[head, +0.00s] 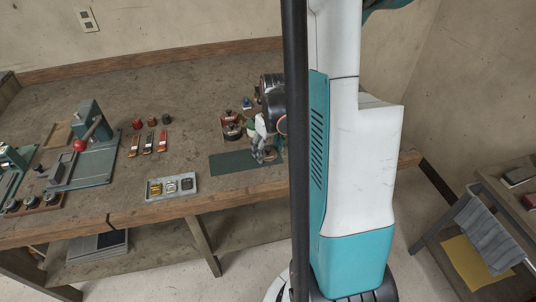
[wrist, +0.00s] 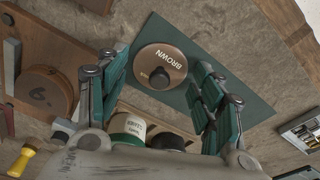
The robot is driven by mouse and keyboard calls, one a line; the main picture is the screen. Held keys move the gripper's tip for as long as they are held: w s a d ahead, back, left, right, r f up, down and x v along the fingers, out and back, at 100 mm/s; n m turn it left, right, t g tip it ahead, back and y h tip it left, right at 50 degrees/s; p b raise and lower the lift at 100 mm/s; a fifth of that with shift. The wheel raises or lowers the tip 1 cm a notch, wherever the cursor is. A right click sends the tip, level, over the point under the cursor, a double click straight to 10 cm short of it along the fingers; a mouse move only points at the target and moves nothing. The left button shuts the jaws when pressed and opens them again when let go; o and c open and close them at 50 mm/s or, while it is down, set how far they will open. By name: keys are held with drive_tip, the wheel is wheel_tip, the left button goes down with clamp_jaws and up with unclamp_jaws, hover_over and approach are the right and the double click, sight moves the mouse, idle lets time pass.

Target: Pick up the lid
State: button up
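The lid (wrist: 161,66) is a round brown disc marked BROWN with a dark knob (wrist: 159,78) in its middle. It lies on a dark green mat (wrist: 240,95). In the wrist view it sits between and beyond the teal fingers of my gripper (wrist: 163,80), which are spread apart with nothing between them. In the head view my gripper (head: 261,146) is low over the mat (head: 230,164), and the lid (head: 271,155) is partly hidden beside it. I cannot tell the exact gap between fingers and lid.
A brown round container (wrist: 42,92) stands on a wooden board at the left of the wrist view. A grey tray (head: 152,193) with small items lies left of the mat. A press (head: 92,135) stands farther left.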

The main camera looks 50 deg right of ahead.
drive_tip(key=c, duration=0.7)
